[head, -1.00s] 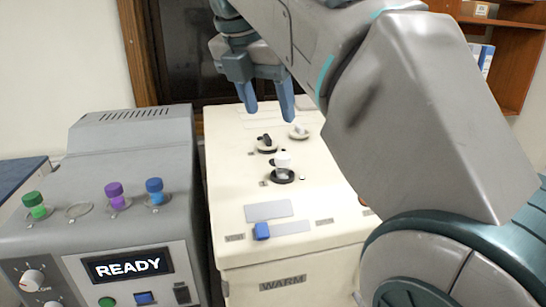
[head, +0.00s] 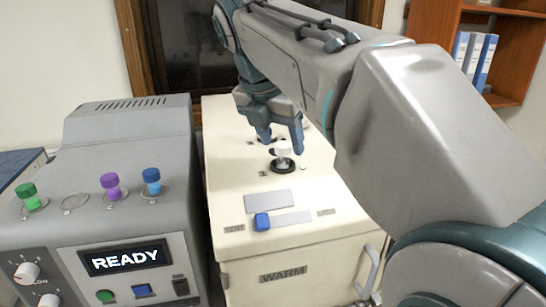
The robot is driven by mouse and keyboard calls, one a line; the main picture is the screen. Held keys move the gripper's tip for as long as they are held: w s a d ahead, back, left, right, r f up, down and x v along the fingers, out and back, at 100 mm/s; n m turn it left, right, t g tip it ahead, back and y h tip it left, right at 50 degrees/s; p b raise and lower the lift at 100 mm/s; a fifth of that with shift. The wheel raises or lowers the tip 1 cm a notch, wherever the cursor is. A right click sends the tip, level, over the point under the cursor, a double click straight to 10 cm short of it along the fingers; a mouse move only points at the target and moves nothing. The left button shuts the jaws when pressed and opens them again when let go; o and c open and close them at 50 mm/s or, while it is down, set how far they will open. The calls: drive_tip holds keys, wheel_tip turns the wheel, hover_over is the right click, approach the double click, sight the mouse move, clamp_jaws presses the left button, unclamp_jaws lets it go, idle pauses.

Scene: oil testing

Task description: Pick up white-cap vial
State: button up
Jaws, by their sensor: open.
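The white-cap vial (head: 284,152) stands upright in a black ring holder on top of the cream machine (head: 233,195). My gripper (head: 282,146) points down, with its two blue fingers apart and nothing between them that I can make out. The fingertips appear just above and behind the vial in the head view. I cannot tell the exact gap in depth. The fingers partly hide the other black and white fittings behind the vial.
On the left, a grey machine (head: 140,130) with a READY display holds a green-cap vial (head: 29,196), a purple-cap vial (head: 111,186) and a blue-cap vial (head: 152,181). A blue button (head: 262,221) sits on the cream machine's front. A shelf (head: 430,35) stands at the back right.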

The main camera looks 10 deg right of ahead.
sight(283, 162)
drive_tip(key=shift+x, duration=1.4)
drive_tip(key=c, duration=1.1)
